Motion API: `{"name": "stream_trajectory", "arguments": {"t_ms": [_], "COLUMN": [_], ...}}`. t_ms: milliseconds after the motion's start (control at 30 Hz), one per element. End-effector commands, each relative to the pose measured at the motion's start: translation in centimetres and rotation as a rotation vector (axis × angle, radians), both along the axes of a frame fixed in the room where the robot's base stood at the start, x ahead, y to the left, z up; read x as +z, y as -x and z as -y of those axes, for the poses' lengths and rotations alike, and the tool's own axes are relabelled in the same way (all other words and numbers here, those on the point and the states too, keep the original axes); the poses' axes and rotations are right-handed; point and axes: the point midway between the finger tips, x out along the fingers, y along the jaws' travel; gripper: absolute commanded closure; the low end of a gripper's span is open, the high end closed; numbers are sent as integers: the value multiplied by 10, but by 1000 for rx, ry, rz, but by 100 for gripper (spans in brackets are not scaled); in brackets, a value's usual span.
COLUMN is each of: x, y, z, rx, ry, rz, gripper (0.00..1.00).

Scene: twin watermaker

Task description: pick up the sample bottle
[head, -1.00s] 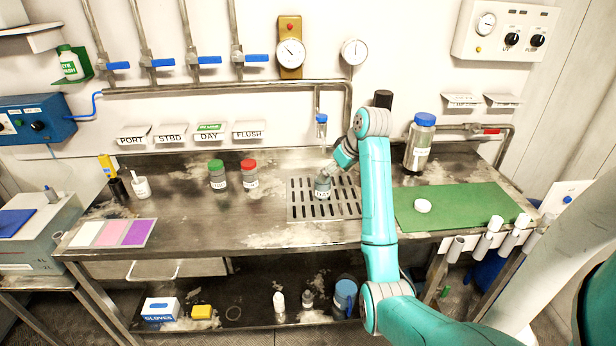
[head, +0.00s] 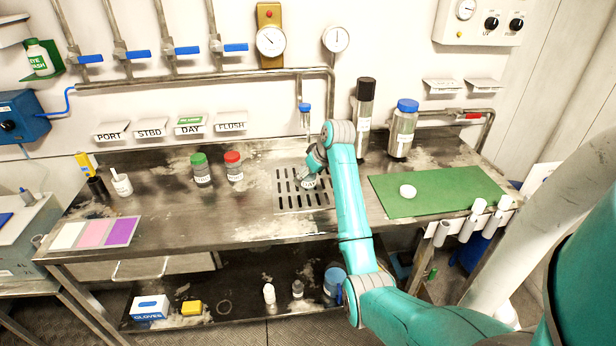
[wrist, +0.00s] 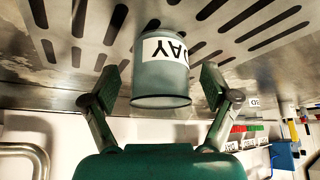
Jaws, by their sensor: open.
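The sample bottle (head: 309,183) stands on the slotted drain grate of the bench, partly hidden behind my gripper (head: 315,165). In the wrist view, which looks upside down, the bottle (wrist: 160,83) is a grey, see-through jar with a white label reading DAY. Its uncapped-looking rim points toward my palm. My gripper (wrist: 160,92) is open, with one finger on each side of the bottle. A gap shows between each finger and the glass. A loose white cap (head: 408,191) lies on the green mat.
Green-capped (head: 201,170) and red-capped (head: 234,167) bottles stand left of the grate (head: 290,204). A small blue-topped tap (head: 305,115) hangs above it. The green mat (head: 450,190) is mostly clear.

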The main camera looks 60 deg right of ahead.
Motion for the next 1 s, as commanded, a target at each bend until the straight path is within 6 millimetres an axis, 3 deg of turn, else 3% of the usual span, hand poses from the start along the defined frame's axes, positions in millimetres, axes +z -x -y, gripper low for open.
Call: {"name": "stream_trajectory", "arguments": {"t_ms": [333, 600, 667, 1000], "x": [-7, -7, -6, -5], "y": [-4, -4, -4, -5], "z": [1, 1, 1, 0], "rx": [0, 0, 0, 1], "ry": [0, 0, 0, 1], "rz": [0, 0, 1, 1], "gripper": [16, 84, 91, 92]}}
